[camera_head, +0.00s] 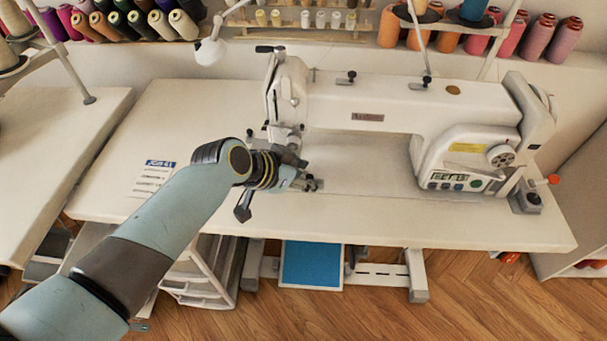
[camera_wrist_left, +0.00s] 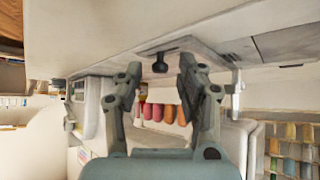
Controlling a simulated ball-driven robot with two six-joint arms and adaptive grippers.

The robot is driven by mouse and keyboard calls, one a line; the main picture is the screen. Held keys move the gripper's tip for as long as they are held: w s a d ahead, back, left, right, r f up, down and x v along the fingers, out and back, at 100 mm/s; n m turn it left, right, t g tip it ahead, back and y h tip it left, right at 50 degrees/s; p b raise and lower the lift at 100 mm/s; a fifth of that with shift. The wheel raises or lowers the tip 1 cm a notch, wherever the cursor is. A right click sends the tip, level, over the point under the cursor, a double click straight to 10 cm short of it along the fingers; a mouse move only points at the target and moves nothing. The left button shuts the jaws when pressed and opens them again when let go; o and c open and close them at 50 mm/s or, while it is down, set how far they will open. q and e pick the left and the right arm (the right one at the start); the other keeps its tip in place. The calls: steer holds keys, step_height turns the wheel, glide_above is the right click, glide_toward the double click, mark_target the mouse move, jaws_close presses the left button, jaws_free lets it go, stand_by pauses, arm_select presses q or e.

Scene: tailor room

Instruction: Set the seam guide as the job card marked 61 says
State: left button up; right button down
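The job card (camera_head: 152,178) lies on the left part of the white sewing table. Its blue header seems to read JOB 61; the smaller lines are too small to read. My left gripper (camera_head: 296,180) is low over the table beside the needle end of the sewing machine (camera_head: 385,105). In the left wrist view the gripper (camera_wrist_left: 160,75) has its fingers apart, with a dark knob (camera_wrist_left: 160,64), seemingly of the seam guide, between and beyond them. I cannot see contact. In the head view my gripper partly hides the guide area. My right gripper is not in view.
The table (camera_head: 470,228) is clear along its front edge and right of the needle. Thread cones (camera_head: 540,37) stand on the shelf behind. A white lamp (camera_head: 210,50) is behind the machine head. A drawer unit (camera_head: 200,280) stands under the table.

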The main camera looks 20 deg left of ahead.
arm_select(q)
jaws_close()
steer(key=shift+d, duration=0.2)
jaws_free()
stand_by(0.3)
steer(key=v, duration=1.2)
steer(key=shift+d, duration=0.1)
